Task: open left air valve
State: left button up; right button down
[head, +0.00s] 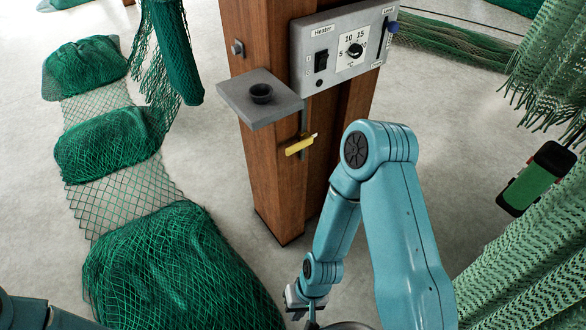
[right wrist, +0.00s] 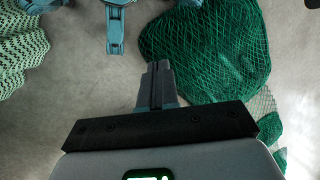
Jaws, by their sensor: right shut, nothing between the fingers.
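A yellow lever handle (head: 300,145) sits on a thin grey pipe on the wooden post (head: 275,190), just below a small grey shelf. It looks like a valve handle, but I cannot tell whether it is the left air valve. My right gripper (right wrist: 157,68) is shut and empty in the right wrist view, above the floor. In the head view my right arm reaches down to the bottom edge, well below and apart from the yellow handle, and its fingertips cannot be made out. My left gripper is out of view; only a bit of teal arm shows at the lower left.
The post carries a heater panel (head: 340,50) with a dial and switches, and the grey shelf (head: 243,108) with a black cup. Green net bundles (head: 170,275) lie on the left. Nets hang at the right beside a green-black box (head: 538,180).

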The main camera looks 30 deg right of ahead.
aim_at(298, 144)
notch_tip(298, 144, down, 9)
jog(key=a+m+g+y+b, duration=0.3)
jog(key=m+b, duration=0.3)
jog(key=b, duration=0.2)
jog(key=w+a+m+t+y+b, duration=0.2)
jog(key=w+m+t+y+b, duration=0.85)
jog(key=w, duration=0.75)
jog(key=w+d+r+m+t+h+b, duration=0.2)
jog(key=w+d+m+t+h+b, duration=0.2)
jog(key=w+d+m+t+b, duration=0.55)
jog(key=w+d+r+m+t+h+b, duration=0.1)
jog(key=w+d+r+m+t+h, duration=0.1)
jog(key=d+t+h, duration=0.4)
jog(key=w+d+r+m+t+h+b, duration=0.1)
jog(key=d+r+m+t+h, duration=0.25)
jog(key=d, duration=0.55)
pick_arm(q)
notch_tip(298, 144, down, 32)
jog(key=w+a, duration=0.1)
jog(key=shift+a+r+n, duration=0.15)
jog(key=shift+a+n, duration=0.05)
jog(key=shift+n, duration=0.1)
pick_arm(e)
jog(key=w+a+r+t, duration=0.1)
jog(key=w+r, duration=0.6)
jog(key=r, duration=0.2)
jog(key=shift+a+r+n, duration=0.2)
jog(key=shift+n, duration=0.15)
